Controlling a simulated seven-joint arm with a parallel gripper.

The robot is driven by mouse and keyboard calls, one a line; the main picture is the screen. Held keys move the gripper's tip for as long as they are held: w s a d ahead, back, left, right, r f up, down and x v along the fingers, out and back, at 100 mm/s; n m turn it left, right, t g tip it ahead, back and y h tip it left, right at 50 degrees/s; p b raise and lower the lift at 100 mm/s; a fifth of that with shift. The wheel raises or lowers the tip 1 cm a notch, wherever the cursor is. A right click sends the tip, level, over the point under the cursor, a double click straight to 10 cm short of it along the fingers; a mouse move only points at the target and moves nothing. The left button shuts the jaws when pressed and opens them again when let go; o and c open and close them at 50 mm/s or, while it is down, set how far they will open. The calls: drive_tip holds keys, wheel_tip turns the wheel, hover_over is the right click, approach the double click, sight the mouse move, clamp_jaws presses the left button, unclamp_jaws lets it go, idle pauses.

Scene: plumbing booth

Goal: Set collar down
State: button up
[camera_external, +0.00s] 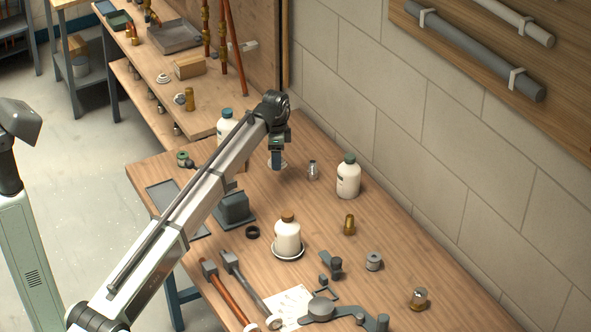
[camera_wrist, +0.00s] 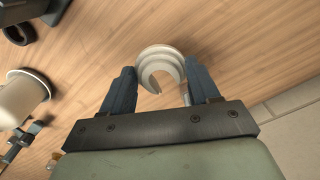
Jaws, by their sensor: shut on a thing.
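The collar is a white, C-shaped ring with an open side, and it shows between my two fingers in the wrist view (camera_wrist: 161,52). My gripper (camera_wrist: 159,70) is shut on it, with one blue-grey finger at each side. In the external view my gripper (camera_external: 277,164) points down over the far part of the wooden bench, and a pale edge of the collar (camera_external: 285,164) shows beside the fingers. The collar is at or close above the bench top (camera_external: 320,215); I cannot tell if it touches. Its far side is partly hidden by the fingers in the external view.
A small metal fitting (camera_external: 313,170) and a white bottle with a green cap (camera_external: 348,180) stand right of my gripper. Another white bottle (camera_external: 225,124) stands behind my arm. A brown-capped jar (camera_external: 287,238) and a black ring (camera_external: 253,232) are nearer. The block wall borders the bench.

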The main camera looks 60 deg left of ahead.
drive_tip(key=w+d+m, duration=0.1)
drive_tip(key=w+d, duration=0.2)
drive_tip(key=d, duration=0.7)
drive_tip(key=w+d+r+m, duration=0.1)
drive_tip(key=w+d, duration=0.2)
drive_tip(key=d, duration=0.7)
drive_tip(key=w+d+m, duration=0.2)
drive_tip(key=w+d, duration=0.2)
drive_tip(key=d, duration=0.6)
drive_tip(key=shift+d+r, duration=0.3)
drive_tip(key=shift+d, duration=0.05)
drive_tip(key=d+m, duration=0.1)
drive_tip(key=d, duration=0.7)
drive_tip(key=d+m, duration=0.1)
drive_tip(key=d, duration=0.8)
drive_tip(key=shift+d, duration=0.1)
drive_tip(key=m, duration=0.1)
hover_over(394, 289)
drive_tip(key=shift+f, duration=5.05)
drive_tip(key=shift+f, duration=0.1)
